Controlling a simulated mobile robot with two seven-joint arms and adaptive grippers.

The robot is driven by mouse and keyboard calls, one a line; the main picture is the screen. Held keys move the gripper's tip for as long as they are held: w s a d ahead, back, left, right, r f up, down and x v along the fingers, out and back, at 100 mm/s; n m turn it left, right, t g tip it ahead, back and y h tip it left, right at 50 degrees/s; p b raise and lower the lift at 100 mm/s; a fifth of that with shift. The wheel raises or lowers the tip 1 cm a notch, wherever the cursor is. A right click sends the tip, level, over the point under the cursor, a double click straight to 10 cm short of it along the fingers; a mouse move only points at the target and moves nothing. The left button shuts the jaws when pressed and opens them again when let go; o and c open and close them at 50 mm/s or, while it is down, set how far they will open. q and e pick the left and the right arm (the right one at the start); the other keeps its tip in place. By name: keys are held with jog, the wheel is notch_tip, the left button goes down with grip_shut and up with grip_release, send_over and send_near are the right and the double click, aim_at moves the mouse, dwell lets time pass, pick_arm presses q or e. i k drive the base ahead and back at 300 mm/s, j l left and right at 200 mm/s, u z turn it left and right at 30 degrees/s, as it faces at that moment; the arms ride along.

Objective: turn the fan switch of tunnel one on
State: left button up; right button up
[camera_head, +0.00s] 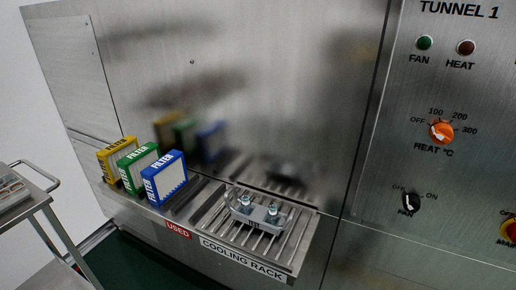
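Neither of my grippers is in view.
An orange heat dial (441,132) sits above the switch, and a red-and-yellow control (508,230) is at the right edge. The cooling rack (290,250) holds a clear part with bolts (256,210). Yellow, green and blue filter boxes (165,178) stand left. A cart (45,203) is far left.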

aim_at(412, 203)
jog(key=z, duration=1.3)
